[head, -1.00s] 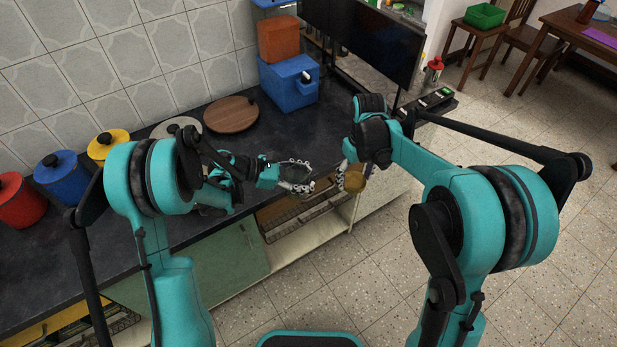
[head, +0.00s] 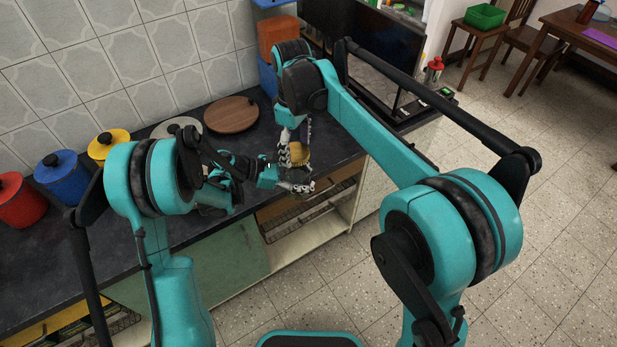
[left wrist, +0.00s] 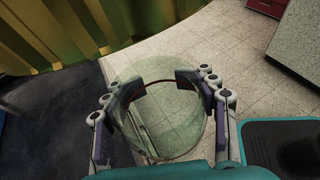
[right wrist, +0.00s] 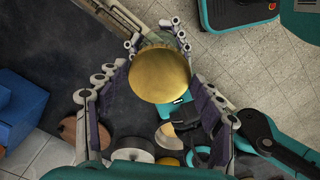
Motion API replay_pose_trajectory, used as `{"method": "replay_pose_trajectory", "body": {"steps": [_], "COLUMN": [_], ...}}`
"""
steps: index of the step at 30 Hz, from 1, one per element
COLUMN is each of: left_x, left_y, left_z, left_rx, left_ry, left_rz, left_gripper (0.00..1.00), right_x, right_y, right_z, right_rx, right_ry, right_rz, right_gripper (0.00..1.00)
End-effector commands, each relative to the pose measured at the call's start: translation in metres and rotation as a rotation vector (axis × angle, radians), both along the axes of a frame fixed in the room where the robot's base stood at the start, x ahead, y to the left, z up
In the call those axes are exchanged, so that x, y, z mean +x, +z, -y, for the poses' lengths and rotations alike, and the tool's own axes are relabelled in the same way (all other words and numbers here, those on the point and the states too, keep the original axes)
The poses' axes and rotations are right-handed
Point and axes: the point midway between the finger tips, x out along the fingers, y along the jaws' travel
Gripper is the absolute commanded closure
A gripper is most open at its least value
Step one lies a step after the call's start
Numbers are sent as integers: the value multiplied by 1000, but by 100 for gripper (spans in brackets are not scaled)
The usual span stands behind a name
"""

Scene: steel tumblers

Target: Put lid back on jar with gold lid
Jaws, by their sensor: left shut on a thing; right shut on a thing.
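A clear glass jar (left wrist: 163,128) sits between the fingers of my left gripper (left wrist: 160,87), which is shut on it. In the head view my left gripper (head: 299,186) is over the counter's front edge; the jar is hard to make out there. My right gripper (right wrist: 157,80) is shut on the round gold lid (right wrist: 160,72). In the head view the lid (head: 301,158) is held just above and behind my left gripper. A ridged gold surface (left wrist: 130,38), apparently the lid close up, fills the upper left of the left wrist view. Lid and jar appear apart.
An open shelf (head: 315,220) lies below the counter edge.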

Motion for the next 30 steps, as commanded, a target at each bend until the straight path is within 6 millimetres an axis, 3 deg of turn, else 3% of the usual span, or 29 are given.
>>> {"method": "replay_pose_trajectory", "body": {"steps": [5,16,30], "left_x": [0,0,0], "left_y": [0,0,0], "left_z": [0,0,0], "left_rx": [-1,-1,-1], "left_ry": [0,0,0], "left_rz": [0,0,0], "left_gripper": [100,100,100], "right_x": [0,0,0], "right_y": [-5,-37,-39], "right_z": [0,0,1], "right_rx": [0,0,1], "right_ry": [-1,-2,-2], "right_rz": [0,0,-2], "right_gripper": [48,48,48]}}
